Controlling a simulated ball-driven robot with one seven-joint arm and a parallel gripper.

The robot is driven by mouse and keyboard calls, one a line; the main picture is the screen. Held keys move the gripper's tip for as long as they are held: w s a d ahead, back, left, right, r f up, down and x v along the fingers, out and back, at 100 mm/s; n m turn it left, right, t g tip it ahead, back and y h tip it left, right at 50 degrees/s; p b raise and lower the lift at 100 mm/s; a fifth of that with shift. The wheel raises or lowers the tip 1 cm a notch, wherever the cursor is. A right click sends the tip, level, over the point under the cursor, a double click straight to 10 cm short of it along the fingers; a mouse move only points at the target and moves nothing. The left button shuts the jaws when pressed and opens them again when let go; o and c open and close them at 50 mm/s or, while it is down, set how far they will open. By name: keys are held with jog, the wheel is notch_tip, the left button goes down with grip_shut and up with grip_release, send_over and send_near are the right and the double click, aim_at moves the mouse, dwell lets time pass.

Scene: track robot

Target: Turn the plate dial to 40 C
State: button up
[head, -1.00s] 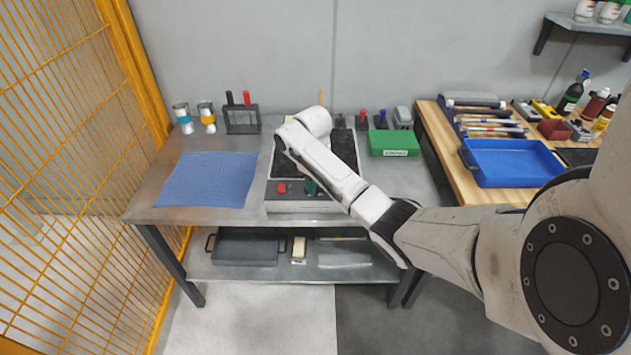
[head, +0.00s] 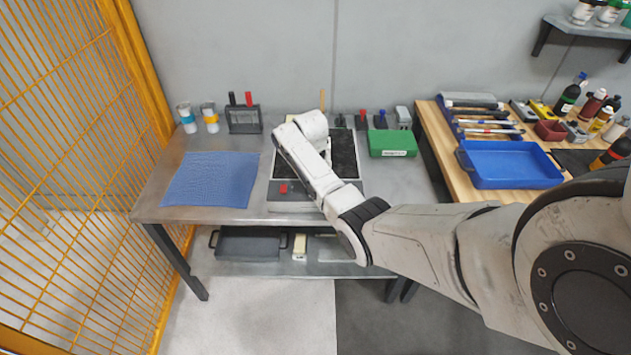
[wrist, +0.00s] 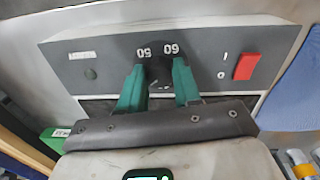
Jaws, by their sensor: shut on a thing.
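The plate, a grey box with a black top (head: 345,155), stands on the metal bench. In the head view my arm hides the gripper and dial.
A blue cloth (head: 211,180) lies left of the plate. A green box (head: 392,143) stands to its right. A blue tray (head: 512,166) is on the wooden bench. A yellow mesh fence (head: 75,150) borders the left side.

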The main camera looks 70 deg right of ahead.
jog(key=shift+w+m, duration=0.15)
jog(key=shift+m, duration=1.55)
jog(key=o, duration=1.1)
jog(key=shift+c, duration=0.2)
jog(key=shift+r, duration=0.1)
notch_tip(320, 180, up, 11)
jog(key=shift+w, duration=0.25)
jog(key=shift+f, duration=0.2)
